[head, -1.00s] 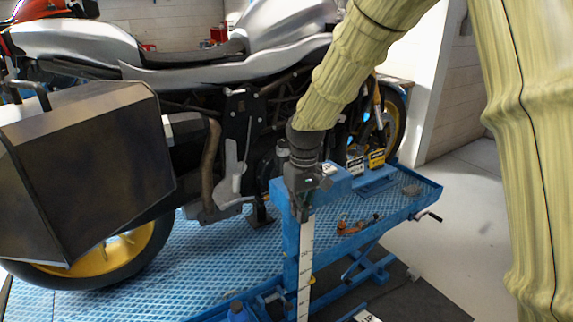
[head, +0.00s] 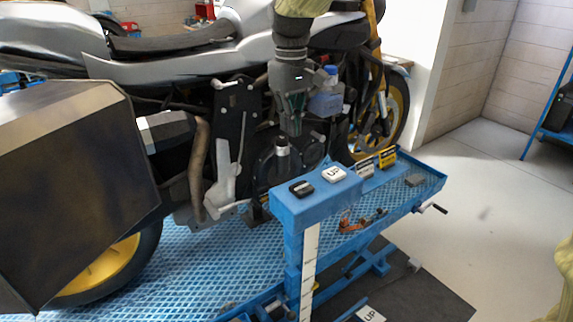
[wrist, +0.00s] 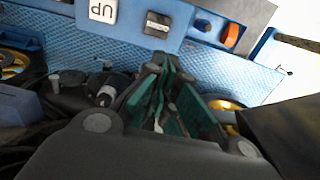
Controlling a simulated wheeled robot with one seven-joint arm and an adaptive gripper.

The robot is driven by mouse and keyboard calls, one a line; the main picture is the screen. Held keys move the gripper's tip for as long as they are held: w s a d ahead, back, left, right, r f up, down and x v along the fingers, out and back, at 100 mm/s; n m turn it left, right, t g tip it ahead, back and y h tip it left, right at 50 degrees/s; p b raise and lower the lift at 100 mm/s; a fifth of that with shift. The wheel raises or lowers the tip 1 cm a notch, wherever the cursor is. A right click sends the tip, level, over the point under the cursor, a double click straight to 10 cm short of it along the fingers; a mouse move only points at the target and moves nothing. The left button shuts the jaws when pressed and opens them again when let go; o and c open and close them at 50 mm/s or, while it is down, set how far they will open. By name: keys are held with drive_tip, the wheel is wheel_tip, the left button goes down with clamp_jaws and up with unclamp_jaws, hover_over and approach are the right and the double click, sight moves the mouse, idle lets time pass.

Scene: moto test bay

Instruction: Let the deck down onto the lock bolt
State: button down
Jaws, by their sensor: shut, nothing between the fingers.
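The blue treaded deck (head: 190,265) carries the motorcycle; its side tray (head: 425,186) extends at the right. On a blue control post (head: 297,207) sit a black button (head: 301,188) and a white button marked UP (head: 333,174). Both buttons show in the wrist view, the black one (wrist: 158,22) beside the UP one (wrist: 103,11). A white scale strip (head: 309,262) runs down the post. My gripper (head: 292,130) is shut and empty, pointing down above and behind the buttons, apart from them. I cannot make out the lock bolt.
The motorcycle's engine (head: 285,165) is close around my gripper in the head view. A dark pannier (head: 75,180) fills the left. Orange-handled tools (head: 362,220) lie on the tray. A crank (head: 432,208) sticks out right. Open floor (head: 480,220) lies right.

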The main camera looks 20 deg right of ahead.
drive_tip(key=shift+s, duration=0.1)
drive_tip(key=p, duration=0.3)
approach(302, 189)
drive_tip(key=w+f, duration=0.1)
drive_tip(key=f, duration=0.1)
drive_tip(key=w+a+f, duration=0.1)
drive_tip(key=f, duration=0.1)
drive_tip(key=w+a+f, duration=0.1)
drive_tip(key=f, duration=0.1)
drive_tip(key=shift+w+a+f, duration=0.1)
drive_tip(key=shift+f, duration=0.45)
